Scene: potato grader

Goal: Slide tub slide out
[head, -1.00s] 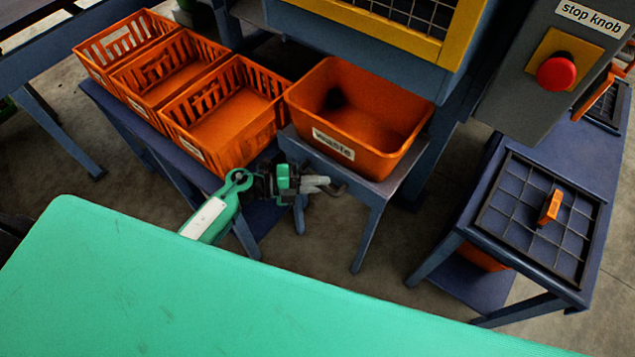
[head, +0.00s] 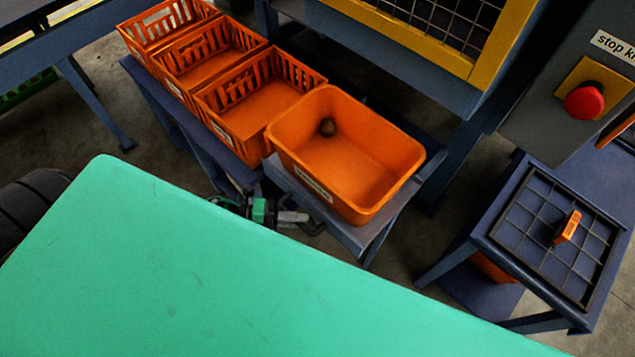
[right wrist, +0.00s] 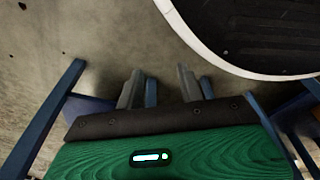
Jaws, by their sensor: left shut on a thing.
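The orange tub (head: 345,160) with a white label on its front stands on a grey slide (head: 345,232) in front of the machine.
Several slatted orange crates (head: 240,110) stand left of the tub, close beside it. The machine with a yellow-framed mesh (head: 440,30) is behind. A red stop knob (head: 584,101) and a gridded stand (head: 555,235) are at right. My green top (head: 200,260) fills the foreground.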

